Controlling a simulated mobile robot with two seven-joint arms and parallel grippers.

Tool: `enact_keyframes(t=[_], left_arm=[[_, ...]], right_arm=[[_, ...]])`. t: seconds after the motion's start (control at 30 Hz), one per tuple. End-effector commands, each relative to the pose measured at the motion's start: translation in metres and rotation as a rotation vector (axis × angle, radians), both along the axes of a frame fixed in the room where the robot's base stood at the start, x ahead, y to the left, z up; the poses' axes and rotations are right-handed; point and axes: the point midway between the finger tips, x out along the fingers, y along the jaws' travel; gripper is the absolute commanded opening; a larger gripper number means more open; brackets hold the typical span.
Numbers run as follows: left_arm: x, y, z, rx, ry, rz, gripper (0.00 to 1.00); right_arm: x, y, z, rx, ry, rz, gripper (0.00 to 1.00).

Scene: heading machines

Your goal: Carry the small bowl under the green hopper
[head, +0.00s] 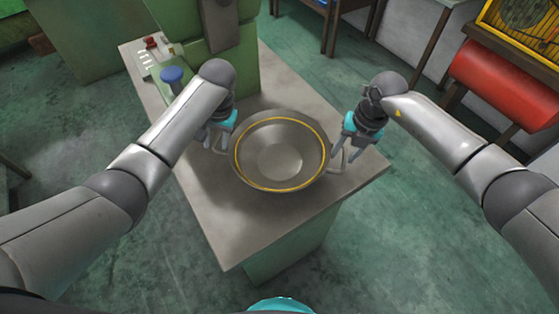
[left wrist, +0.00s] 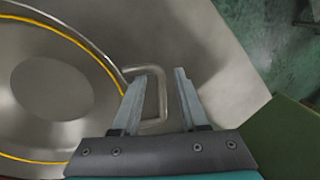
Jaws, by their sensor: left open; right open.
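A round grey metal bowl (head: 280,158) with a yellow ring inside its rim and a loop handle on each side sits on a metal worktop. It looks empty. My left gripper (head: 214,142) is open at the bowl's left side. In the left wrist view, the bowl (left wrist: 48,90) is at the left, and its handle (left wrist: 162,95) lies between the two spread fingers of my left gripper (left wrist: 156,78). My right gripper (head: 343,162) is open at the handle on the right side; whether it touches is unclear. No hopper can be clearly made out.
The worktop (head: 235,235) has bare room in front of the bowl. A green machine body (head: 235,75) stands behind it, with a blue knob (head: 172,75) and a red button (head: 151,42) at left. A red cylinder (head: 500,85) is at the far right.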

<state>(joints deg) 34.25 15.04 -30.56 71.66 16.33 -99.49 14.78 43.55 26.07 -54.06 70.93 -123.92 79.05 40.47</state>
Motion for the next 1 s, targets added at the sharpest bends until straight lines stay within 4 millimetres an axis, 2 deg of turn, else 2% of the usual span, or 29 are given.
enact_keyframes(t=[0.4, 0.7, 1.0], left_arm=[[0.001, -0.017, 0.087, 0.003, -0.011, -0.003, 0.44], [0.002, -0.023, 0.104, 0.000, -0.017, -0.009, 0.44], [-0.002, -0.023, 0.109, 0.001, -0.003, -0.001, 0.44]], right_arm=[[0.000, 0.000, 0.000, 0.000, 0.000, 0.000, 0.44], [0.000, 0.000, 0.000, 0.000, 0.000, 0.000, 0.44], [0.000, 0.000, 0.001, 0.000, 0.000, 0.000, 0.44]])
